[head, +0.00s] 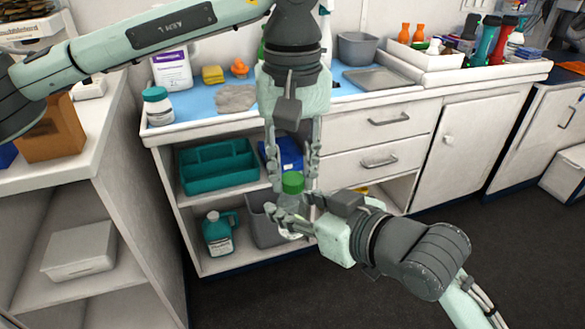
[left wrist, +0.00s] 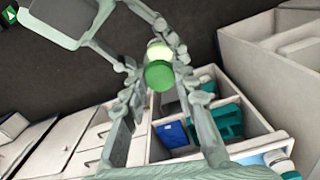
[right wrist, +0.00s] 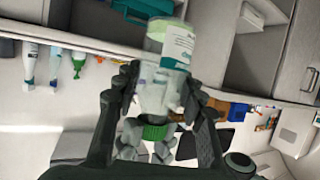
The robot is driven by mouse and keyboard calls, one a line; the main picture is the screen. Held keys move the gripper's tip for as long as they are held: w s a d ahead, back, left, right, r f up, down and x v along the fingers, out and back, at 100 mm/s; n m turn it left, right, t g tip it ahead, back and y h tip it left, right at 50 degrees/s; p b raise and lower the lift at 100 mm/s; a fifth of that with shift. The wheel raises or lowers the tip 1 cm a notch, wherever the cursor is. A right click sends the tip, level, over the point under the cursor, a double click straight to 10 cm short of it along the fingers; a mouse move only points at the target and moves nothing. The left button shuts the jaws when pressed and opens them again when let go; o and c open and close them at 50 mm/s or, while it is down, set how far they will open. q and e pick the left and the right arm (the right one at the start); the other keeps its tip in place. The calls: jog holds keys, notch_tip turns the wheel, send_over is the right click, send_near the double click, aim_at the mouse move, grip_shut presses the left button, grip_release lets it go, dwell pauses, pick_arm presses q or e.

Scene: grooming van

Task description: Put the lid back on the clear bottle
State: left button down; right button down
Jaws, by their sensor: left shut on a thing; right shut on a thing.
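The clear bottle (head: 291,212) is upright below the counter edge, in front of the open shelves. My right gripper (head: 284,216) is shut around it from the right; the right wrist view shows its clear body with a white label (right wrist: 178,47). The green lid (head: 292,183) is at the bottle's mouth end and also shows in the left wrist view (left wrist: 158,75) and the right wrist view (right wrist: 155,133). My left gripper (head: 292,172) points down from above, shut on the lid. The lid lines up closely with the bottle; I cannot tell whether it is seated.
The counter (head: 200,122) and shelves are just behind my grippers. A teal caddy (head: 217,170), a teal jug (head: 219,235) and a grey bin (head: 263,225) stand on the shelves. A white cabinet (head: 110,170) is at left.

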pick_arm(q)
jog(key=c, duration=1.1)
grip_release()
notch_tip(320, 180, up, 12)
